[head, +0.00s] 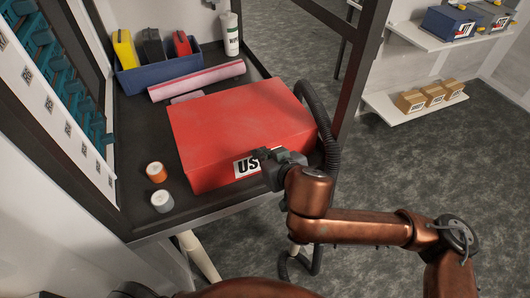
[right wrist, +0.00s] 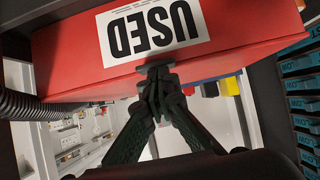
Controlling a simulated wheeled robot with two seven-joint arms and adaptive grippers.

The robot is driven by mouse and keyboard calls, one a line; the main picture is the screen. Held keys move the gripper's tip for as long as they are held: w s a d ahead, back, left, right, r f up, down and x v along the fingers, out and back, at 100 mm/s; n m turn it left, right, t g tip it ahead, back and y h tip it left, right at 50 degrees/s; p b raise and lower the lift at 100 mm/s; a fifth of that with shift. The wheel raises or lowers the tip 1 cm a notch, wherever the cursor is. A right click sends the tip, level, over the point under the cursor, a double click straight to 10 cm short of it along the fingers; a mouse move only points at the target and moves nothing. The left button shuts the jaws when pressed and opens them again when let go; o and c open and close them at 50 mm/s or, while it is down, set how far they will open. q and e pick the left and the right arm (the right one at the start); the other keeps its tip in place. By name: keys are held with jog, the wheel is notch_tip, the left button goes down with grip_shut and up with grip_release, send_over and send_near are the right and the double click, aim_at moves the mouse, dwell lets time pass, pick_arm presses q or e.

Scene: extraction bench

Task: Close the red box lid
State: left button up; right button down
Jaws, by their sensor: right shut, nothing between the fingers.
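The red box (head: 235,120) sits on the dark bench top in the head view, its flat red lid (head: 240,105) lying over it. I see no open gap at the lid from here. A white "USED" label is on its front, partly covered by my right gripper (head: 264,156). In the right wrist view the red box (right wrist: 235,50) appears upside down, with the label above my right gripper (right wrist: 157,75). The fingers are shut and empty, with the tips at or very near the box's upper front edge; I cannot tell whether they touch. My left gripper is not in view.
A blue bin (head: 160,72) with yellow, black and red items stands behind the box, beside a wipes canister (head: 230,35). A pink-white roll (head: 197,80) lies between. Two tape rolls (head: 157,172) are left of the box. A black hose (head: 325,125) runs along its right.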

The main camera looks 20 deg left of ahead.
jog(key=shift+s+d+f, duration=0.1)
jog(key=shift+f, duration=0.55)
jog(key=r+v, duration=0.1)
jog(key=v, duration=1.1)
jog(key=shift+r, duration=0.1)
